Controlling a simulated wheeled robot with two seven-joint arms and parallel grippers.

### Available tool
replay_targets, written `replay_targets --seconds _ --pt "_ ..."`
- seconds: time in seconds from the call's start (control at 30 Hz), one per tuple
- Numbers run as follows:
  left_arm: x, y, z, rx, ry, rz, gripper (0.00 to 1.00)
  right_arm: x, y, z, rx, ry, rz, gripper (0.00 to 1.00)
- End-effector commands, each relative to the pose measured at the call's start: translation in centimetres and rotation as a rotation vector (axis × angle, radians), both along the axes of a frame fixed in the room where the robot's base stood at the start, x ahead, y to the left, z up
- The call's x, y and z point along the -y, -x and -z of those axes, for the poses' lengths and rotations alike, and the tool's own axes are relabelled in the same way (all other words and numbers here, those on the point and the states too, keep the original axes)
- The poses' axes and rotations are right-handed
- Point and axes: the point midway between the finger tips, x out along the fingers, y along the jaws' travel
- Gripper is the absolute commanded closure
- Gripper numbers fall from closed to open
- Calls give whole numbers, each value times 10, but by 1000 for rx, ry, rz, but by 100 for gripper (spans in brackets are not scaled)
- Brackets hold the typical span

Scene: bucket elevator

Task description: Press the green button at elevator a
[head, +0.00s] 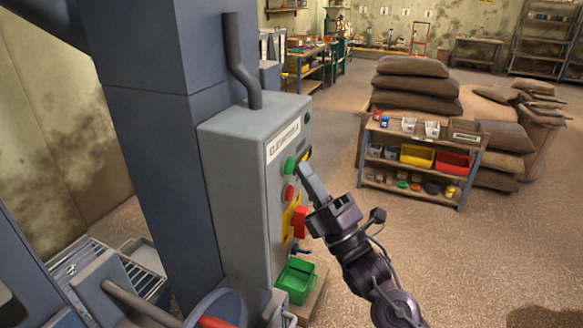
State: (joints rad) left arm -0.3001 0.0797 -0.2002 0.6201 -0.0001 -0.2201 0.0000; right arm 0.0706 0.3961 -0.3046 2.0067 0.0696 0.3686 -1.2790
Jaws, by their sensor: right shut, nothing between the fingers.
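A grey control box (240,185) is mounted on a blue-grey column, with a white label (283,139) too small to read surely. A round green button (289,165) sits on its front face below the label. A red button (289,193) is under it. A smaller green round part (307,117) is near the top edge. My right gripper (304,169) is shut and empty, its fingertips pointing up-left just right of the green button. I cannot tell whether they touch it or the panel. My left gripper is not in view.
A red handle (300,222) on a yellow plate sticks out lower on the box. A green bin (295,280) stands below. A shelf with small bins (418,158) and stacked sacks (415,92) stand behind at right. The floor at right is clear.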

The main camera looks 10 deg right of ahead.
Motion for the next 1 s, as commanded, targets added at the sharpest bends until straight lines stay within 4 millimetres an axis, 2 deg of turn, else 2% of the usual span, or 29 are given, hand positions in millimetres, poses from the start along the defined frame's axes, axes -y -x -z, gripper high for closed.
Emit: replay_targets --seconds 1.0 --pt "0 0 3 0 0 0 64 -6 -5 0 0 1 1 100"
